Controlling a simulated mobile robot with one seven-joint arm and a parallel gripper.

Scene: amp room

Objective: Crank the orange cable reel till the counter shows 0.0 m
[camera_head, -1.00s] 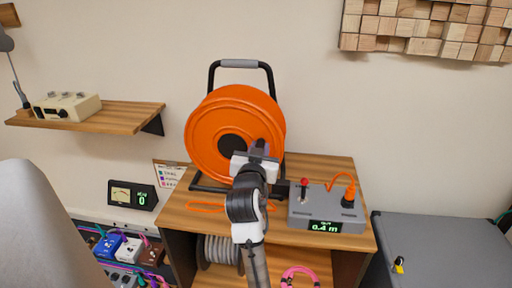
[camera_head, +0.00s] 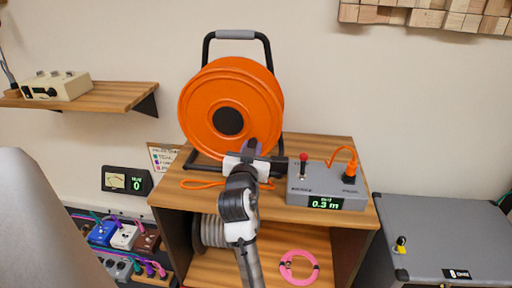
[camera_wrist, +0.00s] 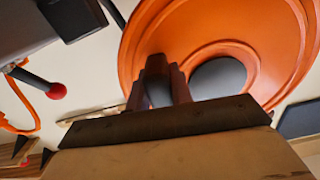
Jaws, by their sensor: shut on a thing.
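The orange cable reel (camera_head: 205,100) stands upright in a black frame on a wooden cabinet top, with a dark hub (camera_head: 228,121) in its middle. My gripper (camera_head: 250,152) is at the lower right of the reel's face, shut on the dark crank handle (camera_wrist: 156,68), which shows between the fingers in the wrist view. The rest of the crank is mostly hidden by the gripper. The counter (camera_head: 325,203) on the grey box (camera_head: 296,190) reads 0.3 m. An orange cable (camera_head: 200,184) lies loose on the cabinet top below the reel.
The grey box carries a red-knobbed lever (camera_head: 303,158) and an orange plugged cable (camera_head: 349,156), close right of my gripper. A pink cable coil (camera_head: 299,267) lies on the lower shelf. A grey amp case (camera_head: 440,235) stands at right. A wall shelf (camera_head: 120,97) is at left.

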